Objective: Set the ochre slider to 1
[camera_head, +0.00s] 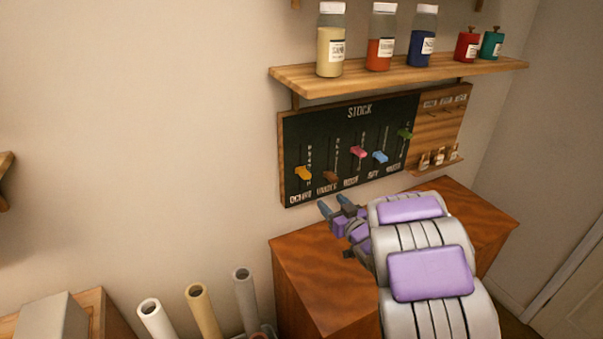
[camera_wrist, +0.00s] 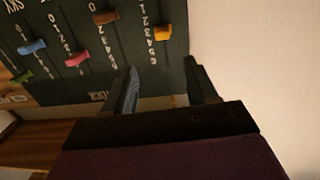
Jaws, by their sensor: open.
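The ochre slider (camera_head: 303,173) is the yellow-orange knob at the far left of the dark STOCK board (camera_head: 330,130). In the wrist view, where the board appears upside down, the ochre slider (camera_wrist: 163,33) is at the upper right, beside the middle of a column of numerals. Its exact reading is unclear. My gripper (camera_head: 335,206) is open and empty, near the board's lower edge. In the wrist view its two fingers (camera_wrist: 165,82) point toward the board, with the ochre slider beyond the gap and not touched.
The brown slider (camera_head: 330,178) is the ochre's neighbour; pink (camera_head: 358,152), blue (camera_head: 380,157) and green (camera_head: 405,134) follow. A shelf (camera_head: 400,74) with jars overhangs the board. A wooden cabinet (camera_head: 315,275) stands below.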

